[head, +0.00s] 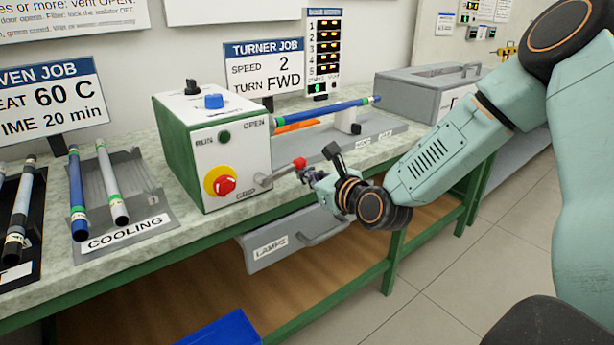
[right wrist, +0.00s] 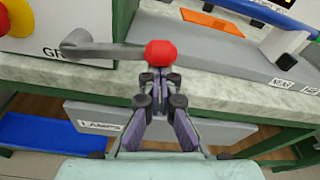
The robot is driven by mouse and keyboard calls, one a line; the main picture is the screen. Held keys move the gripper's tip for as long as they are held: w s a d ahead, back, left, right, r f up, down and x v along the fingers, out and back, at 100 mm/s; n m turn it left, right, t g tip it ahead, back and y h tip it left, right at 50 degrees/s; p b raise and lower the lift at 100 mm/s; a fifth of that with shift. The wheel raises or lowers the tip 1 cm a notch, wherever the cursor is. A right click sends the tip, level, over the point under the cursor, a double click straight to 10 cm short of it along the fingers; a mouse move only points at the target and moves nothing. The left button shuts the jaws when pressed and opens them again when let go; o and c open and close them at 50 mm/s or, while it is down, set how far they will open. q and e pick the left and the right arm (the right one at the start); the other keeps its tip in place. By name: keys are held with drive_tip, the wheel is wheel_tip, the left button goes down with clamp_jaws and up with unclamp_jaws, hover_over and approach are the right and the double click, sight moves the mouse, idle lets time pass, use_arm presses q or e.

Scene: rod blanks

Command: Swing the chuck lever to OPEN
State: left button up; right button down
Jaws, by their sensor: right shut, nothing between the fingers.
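The chuck lever (head: 274,177) is a grey arm with a red ball knob (head: 299,163), on the front of the white and green turner box (head: 204,155). It points right, at the lower GRIP label, below the OPEN label. My right gripper (head: 308,174) is shut and empty, right beside the knob. In the right wrist view the lever (right wrist: 103,50) runs to the red knob (right wrist: 161,53), and my fingertips (right wrist: 160,75) are just below it; I cannot tell whether they touch it. My left gripper is not in view.
A blue rod (head: 325,112) extends right from the turner box above the lever. A red stop button (head: 223,184) on a yellow ring is left of the lever. A grey LAMPS drawer (head: 270,250) hangs below the bench edge. The cooling rack (head: 150,205) stands at left.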

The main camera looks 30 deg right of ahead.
sight(302, 160)
drive_tip(key=shift+r+n, duration=0.3)
drive_tip(key=shift+r, duration=0.05)
drive_tip(key=r+n, duration=0.1)
drive_tip(key=r+n+p, duration=0.1)
drive_tip(key=shift+a+r+n+h, duration=0.2)
drive_tip(key=shift+r+n+h, duration=0.1)
drive_tip(key=shift+r+h, duration=0.1)
drive_tip(key=shift+s+a+r+n+t+h, duration=0.1)
drive_tip(key=shift+a+r+n+t+h, duration=0.2)
drive_tip(key=shift+a+r+n, duration=1.15)
drive_tip(key=shift+s+a+r+n+t+h, duration=0.1)
drive_tip(key=shift+a+r+n+t+h, duration=0.4)
drive_tip(key=shift+n, duration=1.8)
drive_tip(key=shift+s+a+r+n+t, duration=0.1)
drive_tip(key=shift+a+r+n+t, duration=0.1)
drive_tip(key=shift+a+r+n, duration=1.15)
drive_tip(key=shift+f+n, duration=0.35)
drive_tip(key=shift+n, duration=0.15)
drive_tip(key=shift+s+a, duration=0.1)
